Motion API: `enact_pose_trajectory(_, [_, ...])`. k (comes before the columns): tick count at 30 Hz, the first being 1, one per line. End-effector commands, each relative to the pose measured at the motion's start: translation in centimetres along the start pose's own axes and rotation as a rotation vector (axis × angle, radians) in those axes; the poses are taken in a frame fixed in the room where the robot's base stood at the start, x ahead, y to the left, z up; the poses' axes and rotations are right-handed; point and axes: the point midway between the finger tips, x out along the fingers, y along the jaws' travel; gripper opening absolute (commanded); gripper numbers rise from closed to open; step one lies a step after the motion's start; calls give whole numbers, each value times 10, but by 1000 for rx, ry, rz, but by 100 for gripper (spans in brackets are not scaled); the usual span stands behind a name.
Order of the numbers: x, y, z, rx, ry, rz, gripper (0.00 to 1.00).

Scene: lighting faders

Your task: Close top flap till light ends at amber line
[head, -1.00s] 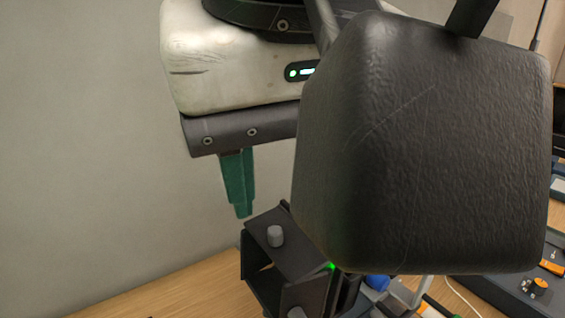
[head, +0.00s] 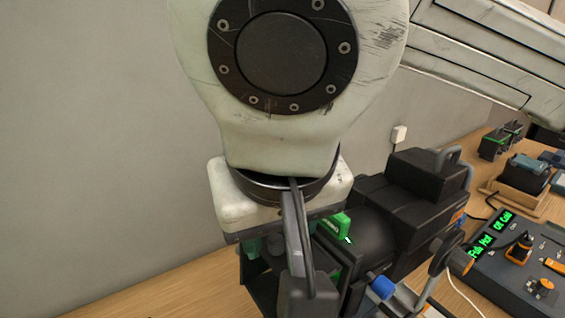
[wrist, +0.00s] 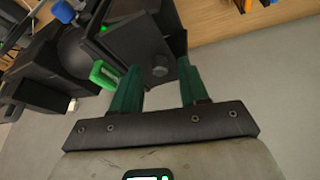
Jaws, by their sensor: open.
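A black stage lamp (head: 405,210) with a square box of flaps stands on the table at lower centre. In the wrist view its dark top flap (wrist: 127,43) carries a grey knob (wrist: 160,71). My gripper (wrist: 159,68) is open, with one green finger on each side of the knob; I cannot tell whether either touches it. A green handle (wrist: 103,75) sits just left of the fingers and also shows in the head view (head: 333,227). My arm hides most of the flap in the head view. The light's edge and the amber line are not visible.
A fader console (head: 500,265) with green displays and orange knobs stands at right. A wooden tray (head: 515,200) holds a dark device behind it. A blue knob (head: 382,287) is on the lamp's near side. The table (head: 150,290) at lower left is bare.

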Motion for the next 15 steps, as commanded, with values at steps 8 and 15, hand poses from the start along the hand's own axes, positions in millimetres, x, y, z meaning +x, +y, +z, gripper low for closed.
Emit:
enact_pose_trajectory(8, [4, 0, 0, -1, 0, 0, 44])
enact_pose_trajectory(15, [4, 0, 0, -1, 0, 0, 28])
